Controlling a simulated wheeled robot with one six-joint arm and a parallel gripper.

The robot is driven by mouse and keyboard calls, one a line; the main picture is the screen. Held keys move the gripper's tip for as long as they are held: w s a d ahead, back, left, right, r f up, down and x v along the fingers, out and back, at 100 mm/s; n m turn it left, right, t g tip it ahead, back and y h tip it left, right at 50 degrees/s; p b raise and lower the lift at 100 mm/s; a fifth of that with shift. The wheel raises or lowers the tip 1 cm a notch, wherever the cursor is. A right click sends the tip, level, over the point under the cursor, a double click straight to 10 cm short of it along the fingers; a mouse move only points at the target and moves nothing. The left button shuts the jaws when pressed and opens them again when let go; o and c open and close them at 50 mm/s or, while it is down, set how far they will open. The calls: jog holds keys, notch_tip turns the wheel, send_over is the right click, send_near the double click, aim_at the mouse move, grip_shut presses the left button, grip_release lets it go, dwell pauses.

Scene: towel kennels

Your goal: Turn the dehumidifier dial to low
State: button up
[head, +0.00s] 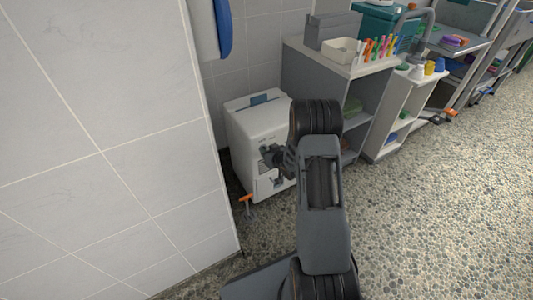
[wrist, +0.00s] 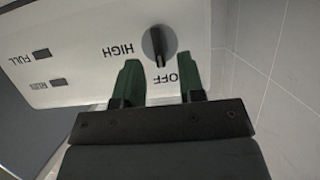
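The dehumidifier (head: 258,122) is a white box on the floor beside the tiled wall; my arm covers part of its front. In the wrist view its white front panel (wrist: 85,30) shows upside down. The dark round dial (wrist: 158,42) has a raised bar across it, with HIGH printed to its left and OFF just below it. No LOW label shows in this view. My gripper (wrist: 161,75) is open, its two green fingers apart and empty, just below the dial in the picture. In the head view my gripper (head: 274,157) is at the dehumidifier's front.
Small windows marked FULL (wrist: 41,53) and, less clearly, RUN sit left of the dial. A tiled wall (head: 110,130) stands close on the left. An orange-handled tool (head: 246,200) is at the dehumidifier's lower front. A grey shelf unit (head: 315,90) stands right; pebbled floor is clear farther right.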

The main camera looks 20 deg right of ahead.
jog(key=shift+x, duration=0.8)
jog(key=shift+c, duration=0.4)
grip_shut()
